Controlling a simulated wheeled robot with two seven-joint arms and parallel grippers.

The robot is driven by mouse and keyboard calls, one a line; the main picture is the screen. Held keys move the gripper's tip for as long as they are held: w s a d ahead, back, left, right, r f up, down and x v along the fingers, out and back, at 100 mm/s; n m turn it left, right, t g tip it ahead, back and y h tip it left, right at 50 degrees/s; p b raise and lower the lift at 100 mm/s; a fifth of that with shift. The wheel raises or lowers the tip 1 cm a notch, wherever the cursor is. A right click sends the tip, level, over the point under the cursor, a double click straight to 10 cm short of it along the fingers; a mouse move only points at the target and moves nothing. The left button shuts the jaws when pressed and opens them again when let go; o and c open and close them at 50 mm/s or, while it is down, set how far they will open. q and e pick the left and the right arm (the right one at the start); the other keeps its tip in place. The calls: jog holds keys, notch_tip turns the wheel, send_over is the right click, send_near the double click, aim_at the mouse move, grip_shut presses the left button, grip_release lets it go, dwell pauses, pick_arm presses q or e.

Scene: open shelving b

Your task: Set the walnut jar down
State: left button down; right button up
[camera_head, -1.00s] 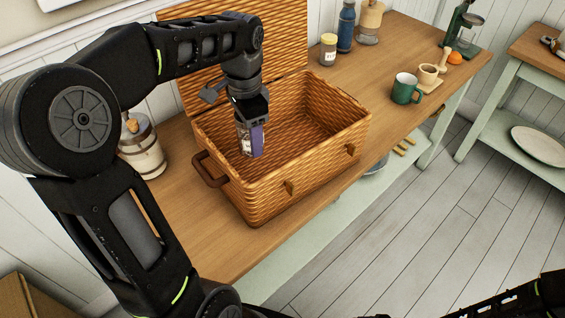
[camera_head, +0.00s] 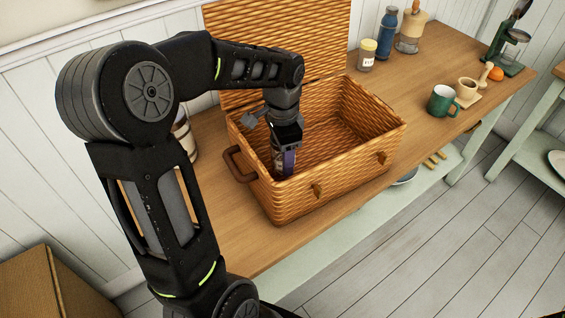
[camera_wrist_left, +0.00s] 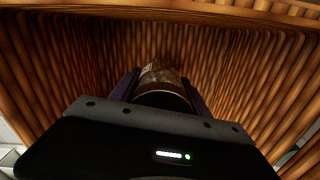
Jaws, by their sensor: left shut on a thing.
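My left gripper (camera_head: 284,158) points down inside the open wicker basket (camera_head: 310,192), near its left end. It is shut on the walnut jar, which the fingers and wrist largely hide in the head view. In the left wrist view the jar (camera_wrist_left: 160,76) sits between the two fingers, with brown contents and a pale label showing. The wicker walls surround it. I cannot tell whether the jar touches the basket floor. My right gripper is not in view.
The basket stands on a wooden counter (camera_head: 240,235), lid raised at the back. A yellow-lidded jar (camera_head: 367,55), a blue bottle (camera_head: 387,33) and a green mug (camera_head: 442,101) stand right of it. A ceramic canister (camera_head: 184,137) is partly hidden behind my left arm. The basket's right half looks empty.

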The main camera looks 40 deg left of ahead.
pick_arm(q)
jog(key=shift+f, duration=1.45)
jog(key=shift+f, duration=0.15)
jog(key=c, duration=0.5)
grip_release()
notch_tip(320, 180, up, 12)
jog(key=shift+r, duration=0.2)
